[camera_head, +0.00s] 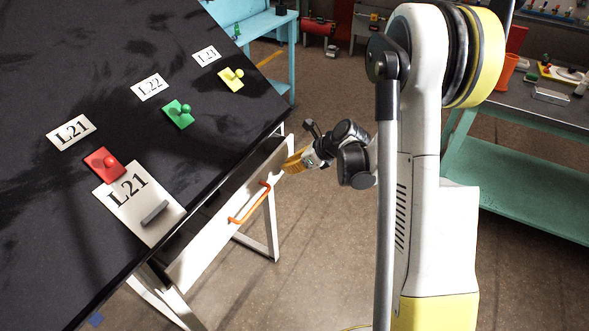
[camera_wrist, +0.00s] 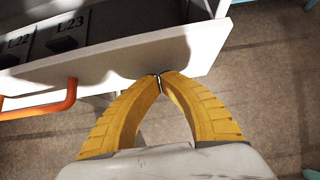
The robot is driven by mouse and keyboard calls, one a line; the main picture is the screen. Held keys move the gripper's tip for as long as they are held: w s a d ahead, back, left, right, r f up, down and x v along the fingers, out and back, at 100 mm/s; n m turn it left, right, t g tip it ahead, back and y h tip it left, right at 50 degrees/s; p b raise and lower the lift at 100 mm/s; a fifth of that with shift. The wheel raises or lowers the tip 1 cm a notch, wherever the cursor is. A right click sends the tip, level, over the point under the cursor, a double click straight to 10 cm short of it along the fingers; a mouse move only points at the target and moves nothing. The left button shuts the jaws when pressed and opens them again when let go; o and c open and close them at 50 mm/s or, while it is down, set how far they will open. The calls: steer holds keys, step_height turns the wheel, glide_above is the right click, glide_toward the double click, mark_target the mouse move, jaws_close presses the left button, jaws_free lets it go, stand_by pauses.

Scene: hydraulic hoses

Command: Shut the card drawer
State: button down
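The card drawer stands open under the black tabletop. Its white front (camera_head: 215,243) carries an orange handle (camera_head: 250,203). In the wrist view the drawer front (camera_wrist: 125,68) crosses the upper left, with the handle (camera_wrist: 45,106) at the left edge. Dark compartments marked L22 and L23 (camera_wrist: 68,40) show inside the drawer. My gripper (camera_head: 290,163) is at the right end of the drawer front, to the right of the handle. In the wrist view its yellow fingertips (camera_wrist: 160,77) meet, with nothing seen between them, close to the front's face; I cannot tell whether they touch it.
The black tabletop (camera_head: 100,60) holds L21, L22 and L23 cards with red (camera_head: 103,163), green (camera_head: 179,114) and yellow (camera_head: 232,78) knobbed pieces. A larger L21 card (camera_head: 135,195) has a grey handle. A green bench (camera_head: 520,190) stands right. The floor between is clear.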

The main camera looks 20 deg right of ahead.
mark_target(274, 160)
steer(key=w+a, duration=0.1)
steer(key=w, duration=0.1)
steer(key=w+a, duration=0.2)
stand_by(0.4)
